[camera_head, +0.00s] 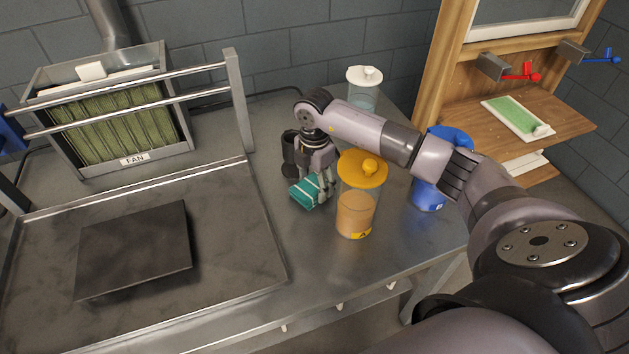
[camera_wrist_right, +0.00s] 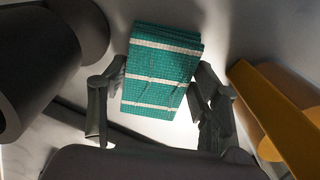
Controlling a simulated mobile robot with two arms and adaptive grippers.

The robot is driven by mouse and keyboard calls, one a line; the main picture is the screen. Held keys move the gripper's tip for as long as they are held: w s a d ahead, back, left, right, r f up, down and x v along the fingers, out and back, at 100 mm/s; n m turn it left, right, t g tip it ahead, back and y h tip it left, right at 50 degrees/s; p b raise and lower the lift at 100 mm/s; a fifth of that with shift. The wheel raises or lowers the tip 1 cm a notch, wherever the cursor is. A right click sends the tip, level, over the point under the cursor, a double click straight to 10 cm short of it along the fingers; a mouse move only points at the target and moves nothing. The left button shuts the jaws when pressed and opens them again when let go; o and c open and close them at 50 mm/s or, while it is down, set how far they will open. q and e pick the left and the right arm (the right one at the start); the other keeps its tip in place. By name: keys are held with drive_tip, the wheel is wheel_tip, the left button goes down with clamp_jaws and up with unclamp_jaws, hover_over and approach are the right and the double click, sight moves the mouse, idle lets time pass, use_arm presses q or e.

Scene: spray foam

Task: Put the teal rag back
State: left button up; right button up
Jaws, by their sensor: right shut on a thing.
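The teal rag (camera_head: 305,192) is a small folded cloth with white stripes, at the metal worktop behind and left of the orange-lidded jar. My right gripper (camera_head: 321,187) reaches down over it and is shut on it. In the right wrist view the rag (camera_wrist_right: 160,72) sits between the two fingers of the right gripper (camera_wrist_right: 160,95). I cannot tell whether the rag touches the worktop. My left gripper is not in view.
An orange-lidded jar (camera_head: 356,212) stands close right of the gripper, and a dark cylinder (camera_head: 290,153) close left. A white-lidded jar (camera_head: 363,96) and blue container (camera_head: 428,195) stand nearby.

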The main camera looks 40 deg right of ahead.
sight(314, 184)
drive_tip(key=o, duration=0.6)
drive_tip(key=shift+f, duration=0.15)
drive_tip(key=o, duration=0.5)
drive_tip(key=shift+r, duration=0.65)
wheel_tip(314, 184, up, 11)
drive_tip(key=shift+r+b, duration=0.1)
drive_tip(key=shift+b, duration=0.7)
